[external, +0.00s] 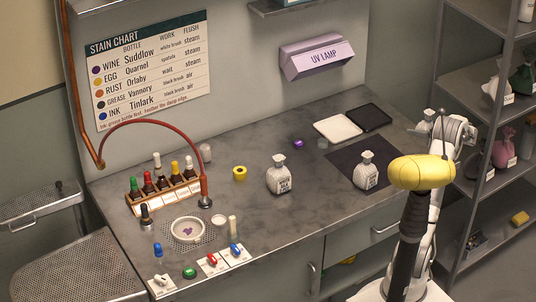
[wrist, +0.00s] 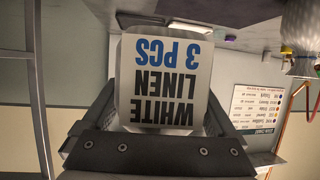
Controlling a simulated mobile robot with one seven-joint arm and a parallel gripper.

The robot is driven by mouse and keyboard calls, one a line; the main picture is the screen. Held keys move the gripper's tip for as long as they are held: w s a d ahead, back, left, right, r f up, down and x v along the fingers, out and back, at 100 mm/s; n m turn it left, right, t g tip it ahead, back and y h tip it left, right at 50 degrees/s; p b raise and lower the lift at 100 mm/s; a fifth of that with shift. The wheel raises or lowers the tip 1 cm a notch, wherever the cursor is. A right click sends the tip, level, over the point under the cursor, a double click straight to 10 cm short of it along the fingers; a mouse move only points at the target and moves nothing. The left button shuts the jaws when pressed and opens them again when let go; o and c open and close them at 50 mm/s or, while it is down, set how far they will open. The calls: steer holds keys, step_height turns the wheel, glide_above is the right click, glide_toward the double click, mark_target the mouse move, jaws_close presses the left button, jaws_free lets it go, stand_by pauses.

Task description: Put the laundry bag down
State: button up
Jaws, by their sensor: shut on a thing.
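A white laundry bag labelled "WHITE LINEN 3 PCS" (wrist: 165,78) fills the middle of the wrist view, its label upside down there. My gripper (wrist: 160,132) is shut on it. In the external view my gripper is mostly hidden behind my arm at the right, above the bench's right end; a small pale part of the held bag (external: 424,121) shows beside it. The bag looks held up, clear of the bench. Two similar white bags stand upright on the grey bench (external: 290,125): one mid-bench (external: 279,177), one (external: 366,172) on a dark mat (external: 343,158).
A white tray (external: 337,128) and a black tray (external: 369,117) lie at the back right. A bottle rack (external: 165,193), a round dish (external: 187,230) and small items crowd the left. A metal shelf (external: 485,85) with bags stands right. Bare bench lies between the two bags.

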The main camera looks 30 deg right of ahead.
steer(key=w+a+n+g+y, duration=0.3)
steer(key=w+a+n+y, duration=0.15)
steer(key=a, duration=0.75)
steer(key=w+a+n+g+y, duration=0.25)
steer(key=w+a, duration=0.35)
steer(key=a, duration=0.6)
steer(key=w+a+n+g+y, duration=0.2)
steer(key=w+a+n+y, duration=0.3)
steer(key=a, duration=0.7)
steer(key=shift+g+h, duration=0.25)
steer(key=shift+h, duration=0.35)
steer(key=shift+w+a+f+b, duration=0.15)
steer(key=shift+f+b, duration=0.65)
steer(key=shift+f, duration=1.9)
steer(key=shift+w+d+f+b, duration=0.1)
steer(key=shift+f+b, duration=0.65)
steer(key=shift+f, duration=1.9)
steer(key=shift+f, duration=0.2)
steer(key=o, duration=1.2)
steer(key=shift+o, duration=0.2)
